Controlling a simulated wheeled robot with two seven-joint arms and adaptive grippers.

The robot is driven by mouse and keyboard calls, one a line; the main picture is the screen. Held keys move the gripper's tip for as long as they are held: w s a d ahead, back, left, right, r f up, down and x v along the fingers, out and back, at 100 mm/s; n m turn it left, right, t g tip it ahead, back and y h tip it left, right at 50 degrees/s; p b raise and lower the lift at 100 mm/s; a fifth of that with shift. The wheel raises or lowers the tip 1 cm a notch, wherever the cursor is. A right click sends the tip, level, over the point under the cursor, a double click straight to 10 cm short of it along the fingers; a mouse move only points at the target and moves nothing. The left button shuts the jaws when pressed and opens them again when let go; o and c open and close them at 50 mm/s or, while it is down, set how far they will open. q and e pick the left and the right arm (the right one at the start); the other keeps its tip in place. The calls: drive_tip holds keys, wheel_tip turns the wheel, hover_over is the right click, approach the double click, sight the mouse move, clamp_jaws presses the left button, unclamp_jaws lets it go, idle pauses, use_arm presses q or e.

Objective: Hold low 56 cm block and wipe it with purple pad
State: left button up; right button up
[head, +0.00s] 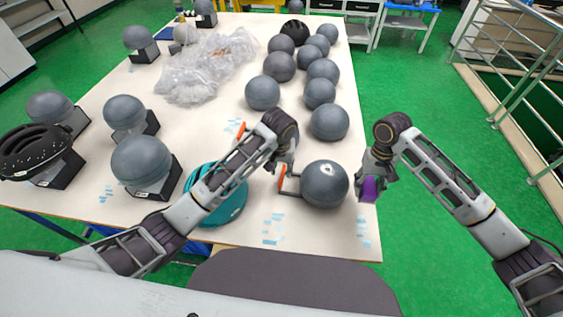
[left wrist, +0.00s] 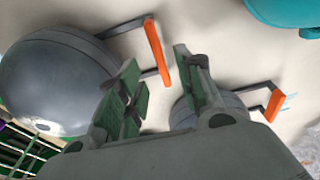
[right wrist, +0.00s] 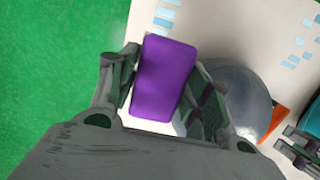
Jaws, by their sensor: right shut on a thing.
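A round grey block (head: 325,184) with an orange-ended side handle (head: 282,178) sits near the table's front edge. I cannot read a size on it. In the left wrist view the block (left wrist: 55,80) is at the left, its orange handle (left wrist: 158,50) just beyond and between the fingertips. My left gripper (head: 284,160) is open above that handle; the fingers (left wrist: 155,75) show a gap with nothing clamped. My right gripper (head: 370,180) is shut on the purple pad (right wrist: 166,78), right of the block and apart from it in the head view.
A teal round block (head: 222,200) stands left of the grey one, partly behind my left arm. Several more grey round blocks (head: 330,122) stand behind. A clear plastic heap (head: 205,65) lies further back. Blue tape marks (head: 273,228) lie on the white table (head: 310,235).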

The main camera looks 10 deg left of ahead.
sight(282, 175)
use_arm(q)
drive_tip(key=shift+w+f, duration=0.25)
drive_tip(key=shift+f, duration=1.4)
drive_tip(key=shift+w+f, duration=0.2)
drive_tip(key=shift+f, duration=1.4)
clamp_jaws()
